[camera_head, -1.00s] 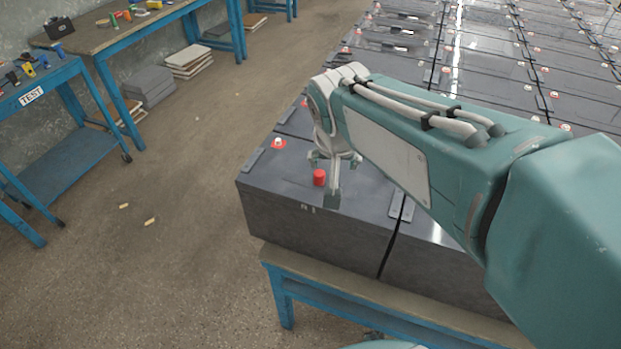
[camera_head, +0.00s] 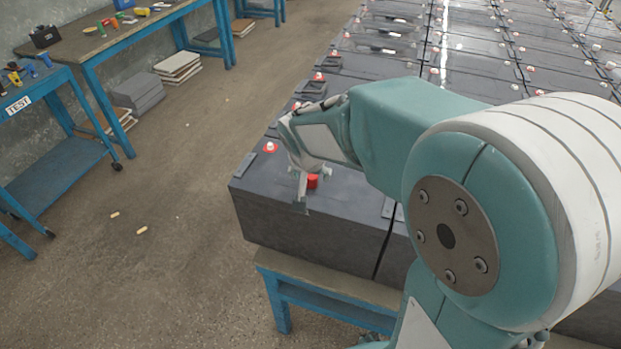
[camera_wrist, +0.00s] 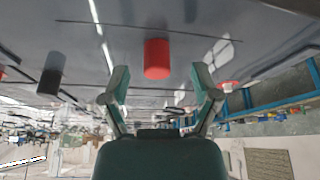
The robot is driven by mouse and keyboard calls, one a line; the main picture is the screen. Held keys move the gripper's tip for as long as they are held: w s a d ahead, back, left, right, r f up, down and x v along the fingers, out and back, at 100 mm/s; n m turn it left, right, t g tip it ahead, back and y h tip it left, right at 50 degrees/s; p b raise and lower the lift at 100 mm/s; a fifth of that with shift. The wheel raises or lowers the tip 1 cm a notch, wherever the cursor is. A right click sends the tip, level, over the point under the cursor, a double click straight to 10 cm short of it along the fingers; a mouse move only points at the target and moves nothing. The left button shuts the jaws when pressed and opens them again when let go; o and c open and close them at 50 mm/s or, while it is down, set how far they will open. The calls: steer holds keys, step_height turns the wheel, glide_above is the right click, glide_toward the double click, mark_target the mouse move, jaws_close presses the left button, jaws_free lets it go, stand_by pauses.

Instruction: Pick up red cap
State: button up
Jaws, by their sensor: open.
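The red cap (camera_head: 312,181) stands upright on top of the near battery (camera_head: 310,232). In the wrist view the red cap (camera_wrist: 157,58) is a red cylinder ahead of the fingertips, centred in the gap between them. My gripper (camera_head: 301,186) is low over the battery top, just left of the cap in the head view. In the wrist view my gripper (camera_wrist: 160,88) has its two fingers spread with nothing between them. I cannot tell exactly how far the fingertips are from the cap.
A terminal with a red ring (camera_head: 270,147) sits left of the gripper. A dark cylinder (camera_wrist: 51,74) shows in the wrist view. More battery rows extend behind. A blue bench frame (camera_head: 325,291) carries the batteries.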

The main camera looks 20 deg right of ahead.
steer(key=shift+x, duration=0.85)
steer(key=shift+d, duration=0.1)
steer(key=c, duration=0.9)
steer(key=shift+r, duration=0.1)
